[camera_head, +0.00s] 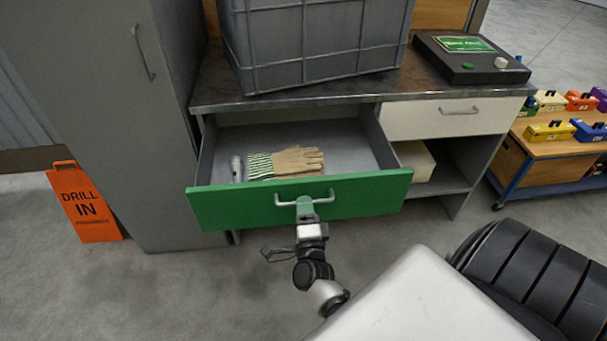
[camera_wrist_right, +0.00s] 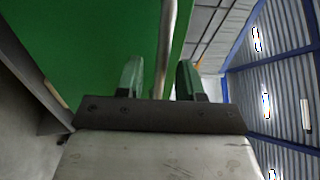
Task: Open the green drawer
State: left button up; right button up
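The green drawer (camera_head: 346,194) is pulled well out below the worktop, and its inside shows. Its silver bar handle (camera_head: 322,199) is on the middle of the green front; in the right wrist view the handle (camera_wrist_right: 167,45) runs upright. My right gripper (camera_head: 306,207) is at the handle. In the right wrist view its two green fingers (camera_wrist_right: 160,80) stand apart on either side of the bar, with a gap visible at the left finger. Work gloves (camera_head: 290,163) and a small grey item (camera_head: 236,168) lie inside the drawer. My left gripper is not in view.
A grey crate (camera_head: 310,45) and a black box with a green label (camera_head: 470,62) stand on the worktop. A white drawer (camera_head: 445,119) is shut at right. A grey cabinet (camera_head: 110,100) and an orange drill sign (camera_head: 83,203) are at left. Floor before the drawer is clear at left.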

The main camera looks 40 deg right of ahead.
jog(key=b+v, duration=0.1)
jog(key=v, duration=0.8)
jog(key=shift+a, duration=0.1)
